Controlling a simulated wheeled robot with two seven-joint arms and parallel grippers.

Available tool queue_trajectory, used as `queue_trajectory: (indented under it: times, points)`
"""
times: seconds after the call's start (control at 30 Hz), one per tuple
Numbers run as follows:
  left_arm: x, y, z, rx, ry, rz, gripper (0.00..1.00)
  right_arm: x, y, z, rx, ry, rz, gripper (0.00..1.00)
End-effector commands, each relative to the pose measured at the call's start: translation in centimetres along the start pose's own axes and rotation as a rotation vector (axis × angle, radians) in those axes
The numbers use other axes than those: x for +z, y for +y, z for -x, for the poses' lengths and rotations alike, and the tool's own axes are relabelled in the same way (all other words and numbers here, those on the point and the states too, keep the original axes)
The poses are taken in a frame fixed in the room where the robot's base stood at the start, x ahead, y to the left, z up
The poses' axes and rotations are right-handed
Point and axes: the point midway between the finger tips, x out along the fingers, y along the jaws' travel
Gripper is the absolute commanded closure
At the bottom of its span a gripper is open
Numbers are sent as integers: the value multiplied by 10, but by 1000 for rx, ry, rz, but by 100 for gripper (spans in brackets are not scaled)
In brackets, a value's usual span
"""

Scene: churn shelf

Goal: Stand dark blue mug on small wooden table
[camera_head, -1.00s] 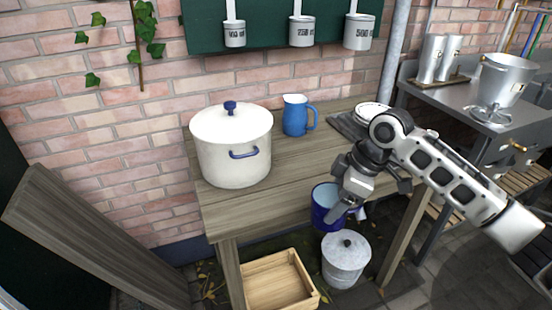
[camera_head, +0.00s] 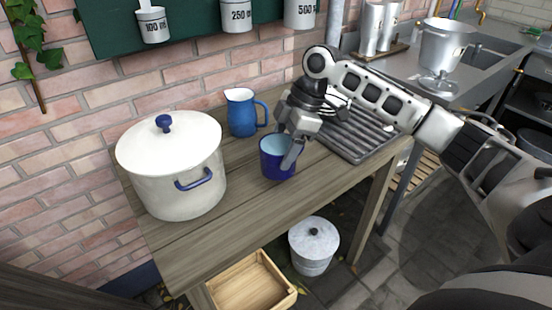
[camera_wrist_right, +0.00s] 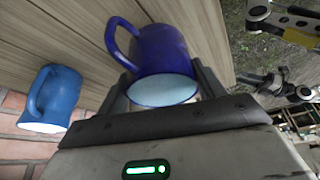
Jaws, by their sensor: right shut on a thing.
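The dark blue mug (camera_head: 272,166) with a pale blue inside is held in my right gripper (camera_head: 289,152) over the front part of the wooden table (camera_head: 235,210). The mug looks roughly upright. I cannot tell whether its base touches the boards. In the right wrist view the mug (camera_wrist_right: 160,50) sits between the fingers of the gripper (camera_wrist_right: 163,92), its handle to the left and the planks behind it. The fingers partly hide its right side in the head view. My left gripper is not seen in the head view.
A white lidded pot (camera_head: 175,165) stands left on the table, and a blue jug (camera_head: 241,113) behind the mug. A ridged dark drainer (camera_head: 355,140) lies to the right. A wooden crate (camera_head: 250,285) and a lidded grey bin (camera_head: 313,245) are below. The front boards are clear.

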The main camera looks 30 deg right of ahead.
Motion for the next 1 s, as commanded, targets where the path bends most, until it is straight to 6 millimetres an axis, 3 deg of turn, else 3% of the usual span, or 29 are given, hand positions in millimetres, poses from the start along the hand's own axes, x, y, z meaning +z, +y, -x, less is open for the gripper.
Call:
queue_trajectory:
  times: [0.33, 0.67, 0.7, 0.73, 1.0]
  points:
    - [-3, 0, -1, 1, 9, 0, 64, 14, 0, -35, 1, 1, 0, 73]
    - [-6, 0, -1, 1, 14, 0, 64, 15, 0, -38, 3, 2, 1, 73]
    - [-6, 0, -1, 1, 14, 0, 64, 15, 0, -38, 1, 0, 0, 21]
    - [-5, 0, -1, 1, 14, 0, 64, 15, 0, -38, 1, 0, 0, 12]
    - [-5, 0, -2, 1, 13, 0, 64, 15, 0, -38, 1, 0, 0, 10]
